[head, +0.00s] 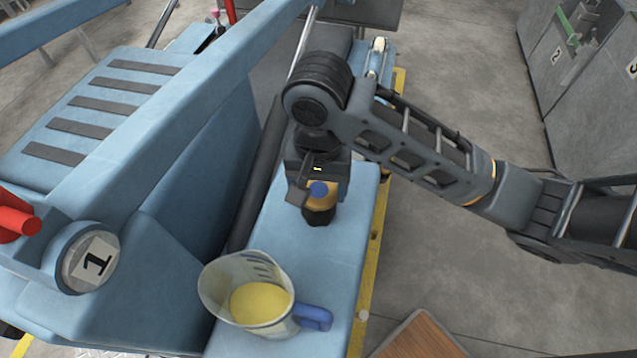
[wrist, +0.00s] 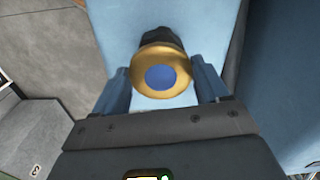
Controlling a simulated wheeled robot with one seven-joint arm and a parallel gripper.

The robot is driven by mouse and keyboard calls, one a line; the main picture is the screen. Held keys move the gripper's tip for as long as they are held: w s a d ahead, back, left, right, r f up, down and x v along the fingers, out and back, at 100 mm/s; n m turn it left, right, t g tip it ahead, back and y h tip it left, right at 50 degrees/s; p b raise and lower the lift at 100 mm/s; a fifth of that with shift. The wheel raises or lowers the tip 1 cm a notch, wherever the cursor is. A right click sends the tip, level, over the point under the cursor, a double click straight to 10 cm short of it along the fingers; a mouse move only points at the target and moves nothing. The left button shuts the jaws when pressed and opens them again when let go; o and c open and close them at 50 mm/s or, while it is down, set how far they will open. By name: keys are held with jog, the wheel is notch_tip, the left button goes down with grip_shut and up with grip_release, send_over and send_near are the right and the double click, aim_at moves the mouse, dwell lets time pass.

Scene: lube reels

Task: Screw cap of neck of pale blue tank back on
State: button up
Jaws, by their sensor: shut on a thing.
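The cap (wrist: 176,62) is gold with a blue disc in its middle. My gripper (wrist: 160,80) has one blue finger on each side of it and is shut on it. The black neck (wrist: 157,37) shows just beyond the cap. In the head view, the cap (head: 319,201) is at or just over the black neck (head: 320,217) on top of the pale blue tank (head: 345,240). My gripper (head: 317,186) comes down on it from above. I cannot tell whether the cap's thread is engaged.
A clear jug (head: 218,294) with yellow liquid and a blue handle stands on the tank's near end. A blue frame and a round plate marked 1 (head: 90,262) are at left. A yellow floor line (head: 372,255) runs along the right, with open floor beyond. Grey cabinets (head: 590,95) stand far right.

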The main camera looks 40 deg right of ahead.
jog(key=shift+m, duration=0.6)
jog(key=o, duration=1.1)
jog(key=shift+r, duration=3)
